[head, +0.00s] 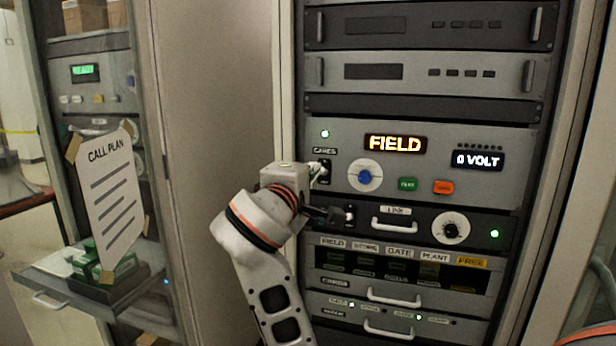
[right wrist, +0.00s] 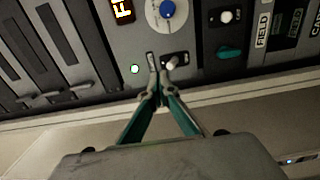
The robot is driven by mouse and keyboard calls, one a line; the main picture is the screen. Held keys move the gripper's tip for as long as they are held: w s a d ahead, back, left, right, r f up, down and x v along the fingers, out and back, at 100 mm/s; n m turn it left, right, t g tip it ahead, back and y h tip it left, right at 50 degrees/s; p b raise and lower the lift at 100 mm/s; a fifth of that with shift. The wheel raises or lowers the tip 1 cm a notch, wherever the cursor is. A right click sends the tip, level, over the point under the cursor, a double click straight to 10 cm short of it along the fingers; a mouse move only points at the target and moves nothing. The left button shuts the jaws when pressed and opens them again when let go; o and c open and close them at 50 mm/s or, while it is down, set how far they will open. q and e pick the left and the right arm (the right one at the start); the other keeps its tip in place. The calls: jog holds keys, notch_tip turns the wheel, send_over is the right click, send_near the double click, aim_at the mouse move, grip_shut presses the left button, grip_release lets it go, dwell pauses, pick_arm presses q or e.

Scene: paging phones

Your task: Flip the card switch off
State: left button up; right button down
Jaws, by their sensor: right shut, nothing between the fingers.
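The card switch (head: 323,174) is a small toggle under the CARDS label (head: 325,151), left of the blue dial on the FIELD unit. In the right wrist view its pale lever (right wrist: 172,63) stands out from a dark plate; which way it is set is hard to tell. My right gripper (head: 332,214) comes in from the left. In the right wrist view its green fingers (right wrist: 160,95) are closed together and empty, their tips close to the switch plate, with no clear contact. My left gripper is not in view.
A green lamp (head: 325,133) glows above the CARDS label. The rack's left frame edge (head: 287,100) is close to my arm. A CALL PLAN sheet (head: 112,195) hangs at left.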

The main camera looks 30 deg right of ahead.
aim_at(322, 171)
jog(key=shift+p+x, duration=0.85)
jog(key=shift+x, duration=2)
jog(key=shift+w, duration=0.1)
